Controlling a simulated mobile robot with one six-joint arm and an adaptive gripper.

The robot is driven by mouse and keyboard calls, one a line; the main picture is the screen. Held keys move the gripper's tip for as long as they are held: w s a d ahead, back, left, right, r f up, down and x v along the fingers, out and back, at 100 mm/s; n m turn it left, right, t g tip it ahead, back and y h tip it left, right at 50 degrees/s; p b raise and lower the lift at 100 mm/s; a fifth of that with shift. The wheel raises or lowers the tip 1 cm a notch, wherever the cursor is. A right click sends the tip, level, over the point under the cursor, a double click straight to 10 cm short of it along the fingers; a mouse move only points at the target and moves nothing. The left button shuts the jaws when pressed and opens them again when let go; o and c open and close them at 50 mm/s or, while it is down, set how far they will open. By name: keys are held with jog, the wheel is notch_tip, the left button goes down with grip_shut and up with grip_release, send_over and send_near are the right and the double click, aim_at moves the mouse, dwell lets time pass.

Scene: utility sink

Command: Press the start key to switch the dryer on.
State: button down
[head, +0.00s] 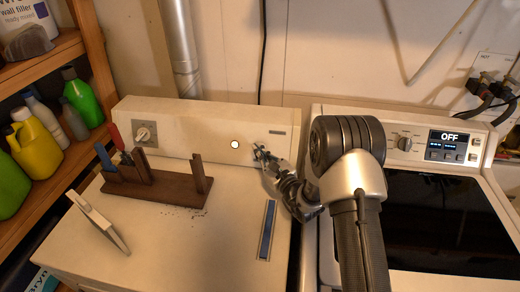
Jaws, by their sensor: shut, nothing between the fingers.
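The left machine (222,221) has a cream back panel with a dial (144,134) and a round white button (235,144) with a dark rim. The right machine (312,236) has a dial (405,143), a display (450,137) reading OFF and small keys (450,155) below it. No label tells me which machine is the dryer or which is the start key. My gripper (259,152) is shut and empty, in front of the left panel, just right of the round button. I cannot tell whether it touches the panel. My arm hides part of the right machine.
On the left machine's top stand a brown wooden rack (160,192) with tools, a white clip-like tool (98,222) and a blue strip in a pale frame (267,230). Shelves (50,99) with bottles are at left. Taps and hoses (488,88) are at right.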

jog(key=shift+s+a+r+p, duration=0.2)
jog(key=shift+s+r, duration=0.1)
jog(key=shift+s, duration=0.45)
jog(key=shift+s+a+r+p, duration=0.1)
jog(key=shift+s+r+p, duration=0.15)
jog(key=shift+s, duration=0.45)
jog(key=shift+s+a+r+p, duration=0.15)
jog(key=shift+s+r, duration=0.15)
jog(key=shift+s, duration=0.45)
